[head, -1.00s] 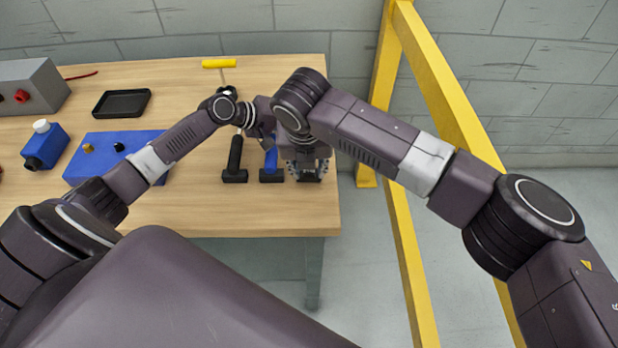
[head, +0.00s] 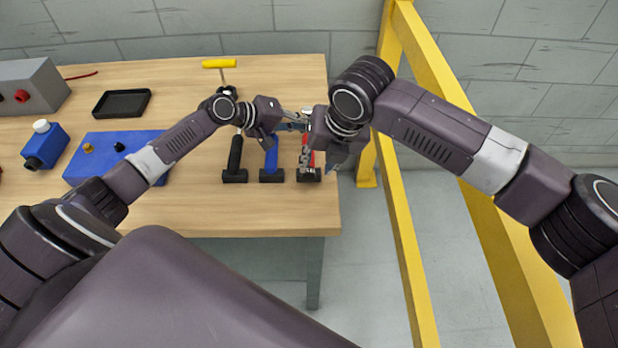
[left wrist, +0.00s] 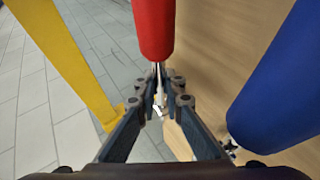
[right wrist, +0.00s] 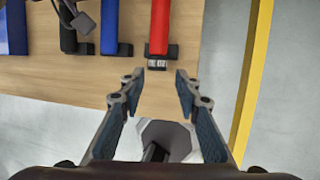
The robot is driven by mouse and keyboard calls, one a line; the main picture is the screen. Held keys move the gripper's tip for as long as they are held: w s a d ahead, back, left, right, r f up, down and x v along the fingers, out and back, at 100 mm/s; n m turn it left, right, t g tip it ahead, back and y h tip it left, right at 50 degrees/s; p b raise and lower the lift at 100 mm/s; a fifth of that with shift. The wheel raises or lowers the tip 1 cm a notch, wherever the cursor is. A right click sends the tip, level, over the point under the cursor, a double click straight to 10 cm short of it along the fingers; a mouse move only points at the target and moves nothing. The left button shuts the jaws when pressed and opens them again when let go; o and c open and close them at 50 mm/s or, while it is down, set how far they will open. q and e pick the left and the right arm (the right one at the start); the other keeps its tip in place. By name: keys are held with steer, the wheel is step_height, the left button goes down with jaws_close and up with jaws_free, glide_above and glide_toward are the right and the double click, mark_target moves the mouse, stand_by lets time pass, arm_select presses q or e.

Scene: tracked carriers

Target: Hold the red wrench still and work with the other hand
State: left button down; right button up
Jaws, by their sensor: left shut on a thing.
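The red wrench (head: 311,158) has a red handle and a dark end block near the table's right edge, partly hidden by my right arm in the head view. Its red handle (left wrist: 153,25) fills the top of the left wrist view. My left gripper (left wrist: 160,80) is shut on the narrow metal shaft below that handle. In the right wrist view the red handle (right wrist: 160,25) and its dark block lie just beyond my right gripper (right wrist: 158,80). That gripper is open, its fingers apart with nothing between the tips.
A blue-handled tool (head: 271,158) and a black-handled tool (head: 235,155) lie left of the wrench. A blue box (head: 110,150), a black tray (head: 122,103) and a yellow handle (head: 219,63) are farther left. A yellow frame (head: 400,200) stands right of the table.

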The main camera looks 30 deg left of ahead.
mark_target(309, 173)
steer(key=shift+w+a+f+m+g+y, duration=0.15)
steer(key=shift+a+f+y, duration=0.2)
steer(key=shift+f, duration=0.45)
steer(key=shift+w+a+f+m+g+y, duration=0.1)
steer(key=shift+a+f+g+y, duration=0.15)
steer(key=shift+f, duration=0.6)
steer(key=shift+w+a+f+m+g+y, duration=0.1)
steer(key=shift+a+f+y, duration=0.25)
steer(key=shift+f, duration=0.45)
steer(key=shift+d, duration=0.1)
steer(key=shift+c, duration=0.2)
steer(key=c, duration=0.7)
steer(key=shift+s+a+r+t+h, duration=0.1)
steer(key=shift+a+r+t+h, duration=0.15)
steer(key=shift+h, duration=0.2)
steer(key=shift+f+t+h, duration=0.15)
steer(key=shift+t+h, duration=0.3)
steer(key=shift+h, duration=0.15)
steer(key=shift+s+a+n+t+h, duration=0.2)
steer(key=shift+n+t+h, duration=0.35)
steer(key=shift+h, duration=0.45)
steer(key=o, duration=0.7)
steer(key=shift+w+d, duration=0.1)
